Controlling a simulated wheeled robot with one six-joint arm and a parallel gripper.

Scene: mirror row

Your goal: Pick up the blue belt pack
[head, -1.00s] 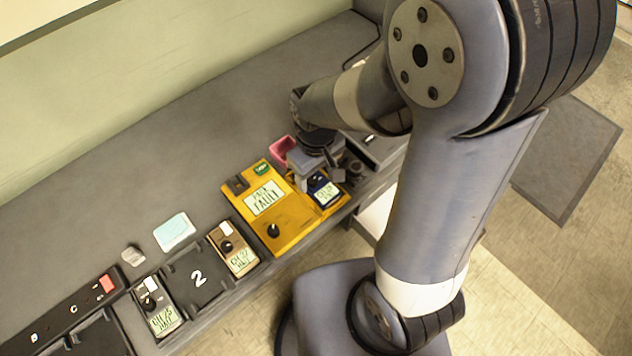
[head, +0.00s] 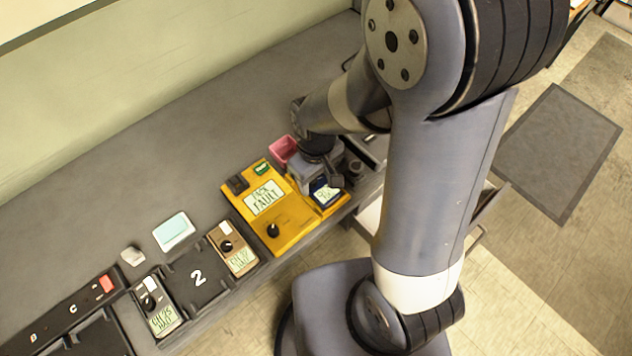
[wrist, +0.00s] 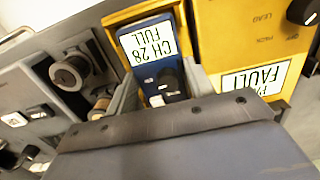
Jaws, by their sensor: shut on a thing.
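The blue belt pack (wrist: 150,50) with a label reading "CH 28 FULL" sits in the side bay of the yellow tester (head: 277,228). My gripper (wrist: 160,92) is shut on the blue belt pack, with a grey finger on each side of it in the wrist view. In the head view the pack (head: 325,193) shows only in part under my gripper (head: 319,185). The tester's own display reads "PACK FAULT". I cannot tell whether the pack is clear of the bay's floor.
A pink bin (head: 283,150) stands behind the tester. The back of the counter is clear.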

